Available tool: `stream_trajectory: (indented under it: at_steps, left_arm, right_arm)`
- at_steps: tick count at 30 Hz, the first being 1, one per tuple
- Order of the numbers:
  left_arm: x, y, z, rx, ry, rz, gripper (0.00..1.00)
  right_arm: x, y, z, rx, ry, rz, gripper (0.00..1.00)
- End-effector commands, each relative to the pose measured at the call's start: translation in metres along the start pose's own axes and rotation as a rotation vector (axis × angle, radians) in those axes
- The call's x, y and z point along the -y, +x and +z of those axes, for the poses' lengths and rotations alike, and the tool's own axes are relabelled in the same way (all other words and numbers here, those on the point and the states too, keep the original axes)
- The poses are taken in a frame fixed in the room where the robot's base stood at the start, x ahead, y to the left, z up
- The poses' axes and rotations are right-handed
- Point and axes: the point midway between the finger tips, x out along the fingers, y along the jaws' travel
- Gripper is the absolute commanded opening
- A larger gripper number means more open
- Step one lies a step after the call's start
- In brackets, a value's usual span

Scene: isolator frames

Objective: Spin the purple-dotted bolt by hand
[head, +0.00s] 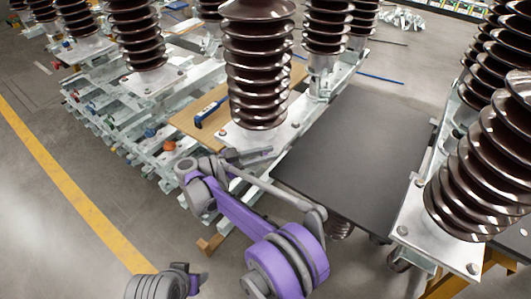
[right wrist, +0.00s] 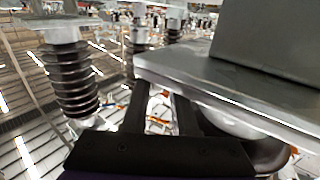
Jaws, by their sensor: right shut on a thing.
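My right gripper (head: 252,154) is at the front edge of the metal base plate (head: 238,137) under the tall brown ribbed insulator (head: 257,70). In the right wrist view, its two dark fingers (right wrist: 160,92) reach up to the edge of a plate (right wrist: 205,84). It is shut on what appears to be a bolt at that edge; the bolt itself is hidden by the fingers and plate. No purple dot can be made out. Other bolt heads show on the plate, one near its left corner (head: 222,136). My left gripper cannot be made out.
A dark flat panel (head: 355,155) lies right of the insulator. Another insulator (head: 485,165) stands at the right on its own plate. A blue-handled tool (head: 210,112) lies on a wooden board (head: 188,122) at the left. Open floor with a yellow line (head: 65,185) lies further left.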

Motion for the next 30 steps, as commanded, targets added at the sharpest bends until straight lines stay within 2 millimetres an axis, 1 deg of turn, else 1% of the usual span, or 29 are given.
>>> stream_trajectory:
  at_steps: [7, 21, 22, 24, 26, 27, 30]
  left_arm:
    - [0.0, -0.0016, -0.0006, -0.001, 0.0, 0.0, 0.56]
    - [0.0, -0.0017, -0.0007, -0.001, 0.0, 0.0, 0.56]
    - [0.0, -0.0017, -0.0007, -0.001, 0.0, 0.0, 0.56]
    - [0.0, -0.0017, -0.0007, -0.001, 0.0, 0.0, 0.56]
    - [0.0, -0.0017, -0.0007, -0.001, 0.0, 0.0, 0.56]
    - [0.0, -0.0017, -0.0007, -0.001, 0.0, 0.0, 0.56]
    - [0.0, -0.0017, -0.0007, -0.001, 0.0, 0.0, 0.56]
  right_arm:
    - [0.0004, 0.0008, -0.001, -0.003, 0.001, 0.064, 0.0]
    - [0.0003, 0.0011, -0.0013, -0.003, 0.002, 0.075, 0.0]
    - [0.0003, 0.0011, -0.0013, -0.003, 0.002, 0.075, 0.3]
    - [0.0003, 0.0011, -0.0013, -0.003, 0.002, 0.075, 0.42]
    - [0.0003, 0.001, -0.0011, -0.003, 0.001, 0.075, 0.53]
    - [0.0003, 0.0009, -0.001, -0.002, 0.001, 0.075, 0.56]
    - [0.0002, 0.0008, -0.0007, -0.002, 0.001, 0.075, 0.56]
